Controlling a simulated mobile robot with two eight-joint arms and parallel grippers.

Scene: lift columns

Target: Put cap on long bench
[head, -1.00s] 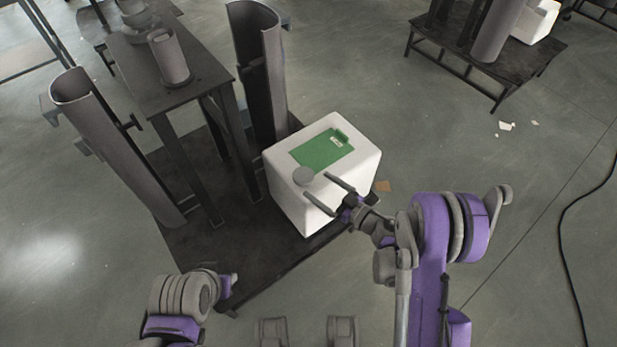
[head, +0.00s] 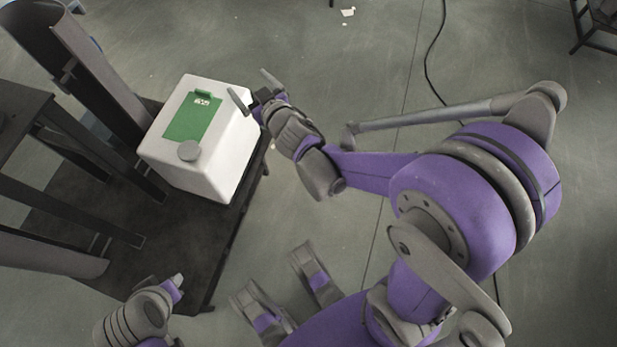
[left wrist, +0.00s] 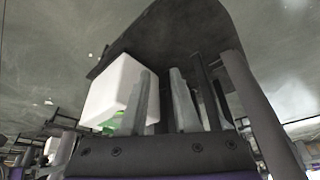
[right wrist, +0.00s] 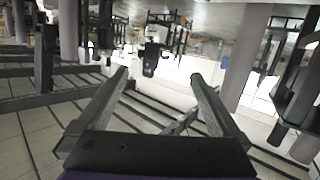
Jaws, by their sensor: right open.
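A round grey cap (head: 189,151) sits on the near top corner of a white container (head: 222,160) with a green label. The container stands on a low dark platform (head: 190,255). A taller dark bench (head: 18,105) is at the left edge, partly cut off; I cannot tell which surface is the long bench. My right gripper (head: 254,92) is open and empty at the container's right top edge, away from the cap. Its spread fingers show in the right wrist view (right wrist: 160,85).
A black cable (head: 428,60) runs over the floor. The floor right of the platform is clear.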

